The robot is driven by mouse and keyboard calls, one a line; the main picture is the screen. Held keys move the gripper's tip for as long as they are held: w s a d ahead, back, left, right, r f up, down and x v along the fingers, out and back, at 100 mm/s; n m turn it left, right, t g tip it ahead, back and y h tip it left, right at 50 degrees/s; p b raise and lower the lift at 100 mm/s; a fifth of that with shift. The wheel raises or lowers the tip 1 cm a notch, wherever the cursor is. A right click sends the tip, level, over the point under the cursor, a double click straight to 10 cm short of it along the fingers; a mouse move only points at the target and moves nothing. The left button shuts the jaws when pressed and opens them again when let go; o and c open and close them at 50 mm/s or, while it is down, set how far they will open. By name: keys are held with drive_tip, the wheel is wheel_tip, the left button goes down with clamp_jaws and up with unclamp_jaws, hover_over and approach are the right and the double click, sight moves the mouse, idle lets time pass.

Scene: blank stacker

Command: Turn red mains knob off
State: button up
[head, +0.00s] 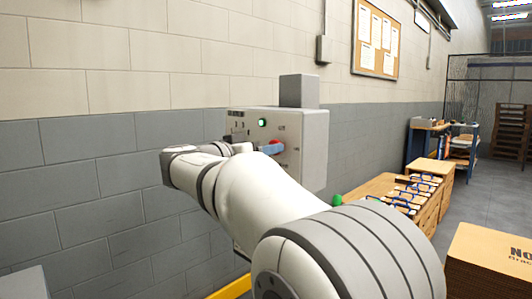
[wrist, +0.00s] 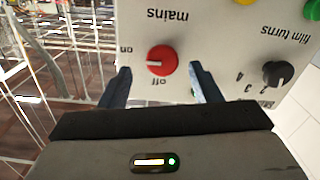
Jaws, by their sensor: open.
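The red mains knob (wrist: 163,58) sits on a light grey control panel (wrist: 215,45), which appears upside down in the wrist view. Its pale mark points left, toward the "on" label; "off" is printed below it. My gripper (wrist: 160,69) is open, with one blue finger on each side of the knob. I cannot tell whether either finger touches it. In the head view my gripper (head: 262,148) is at the front of the control box (head: 312,140), and a bit of the red knob (head: 276,142) shows above a blue finger.
A black "film turns" knob (wrist: 277,74) is right of the red one, with green (wrist: 309,9) and yellow buttons nearby. A green lamp (head: 262,122) shows on the box. A block wall (head: 80,150) stands behind. Cartons (head: 490,262) and a bench are at right.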

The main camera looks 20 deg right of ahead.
drive_tip(key=shift+x, duration=1.4)
drive_tip(key=shift+c, duration=0.5)
